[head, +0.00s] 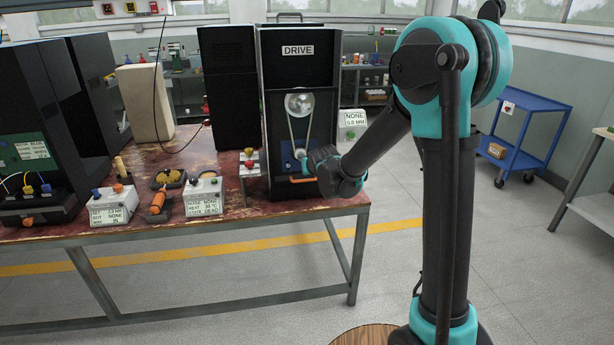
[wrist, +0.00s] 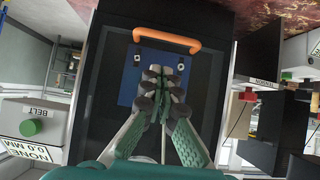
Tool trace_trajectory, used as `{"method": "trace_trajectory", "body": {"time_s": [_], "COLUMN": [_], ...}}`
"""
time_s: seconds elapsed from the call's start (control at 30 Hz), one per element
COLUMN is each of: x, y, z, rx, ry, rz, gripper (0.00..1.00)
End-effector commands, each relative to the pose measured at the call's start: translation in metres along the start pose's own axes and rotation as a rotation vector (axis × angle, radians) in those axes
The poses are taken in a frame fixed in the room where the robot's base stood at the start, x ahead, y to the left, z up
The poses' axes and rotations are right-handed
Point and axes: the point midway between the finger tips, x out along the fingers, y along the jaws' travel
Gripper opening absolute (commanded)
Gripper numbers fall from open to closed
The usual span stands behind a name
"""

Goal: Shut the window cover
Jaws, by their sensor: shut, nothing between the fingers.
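The tall black cabinet marked DRIVE (head: 297,70) stands at the right end of the table. Its window shows a pulley (head: 299,103) and belt in the upper part, with no cover across them. An orange handle (head: 303,180) sits low on its front; it also shows in the wrist view (wrist: 166,39), beside a blue panel (wrist: 148,68) with pale bolts. I cannot clearly make out the window cover's edges. My gripper (wrist: 167,72) is shut and empty, in front of the blue panel and apart from the handle as pictured.
A grey box reading NONE 0.0 MM (head: 351,124) stands behind the cabinet's right side; other control boxes (head: 204,195) and a red-topped box (head: 249,165) are left of it. A blue cart (head: 531,125) stands right. Floor before the table is clear.

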Motion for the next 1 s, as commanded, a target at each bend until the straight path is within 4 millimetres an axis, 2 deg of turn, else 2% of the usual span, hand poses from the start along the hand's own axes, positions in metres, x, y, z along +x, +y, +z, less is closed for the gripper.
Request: {"method": "trace_trajectory", "body": {"time_s": [0.1, 0.3, 0.57, 0.67, 0.77, 0.83, 0.97, 1.0], "x": [-0.021, -0.05, -0.07, -0.076, -0.09, -0.106, -0.149, -0.164], "y": [-0.001, 0.0, 0.0, 0.007, 0.031, 0.057, 0.107, 0.12], "z": [0.0, 0.0, 0.0, 0.005, 0.023, 0.046, 0.106, 0.127], "rx": [-0.001, -0.002, 0.0, 0.003, 0.015, 0.032, 0.073, 0.087], "ry": [0.0, 0.0, 0.0, -0.011, -0.051, -0.1, -0.222, -0.262], "rz": [-0.001, 0.0, 0.0, 0.009, 0.038, 0.069, 0.129, 0.145], "gripper": [0.0, 0.0, 0.0, 0.0, 0.0, 0.0, 0.0, 0.0]}}
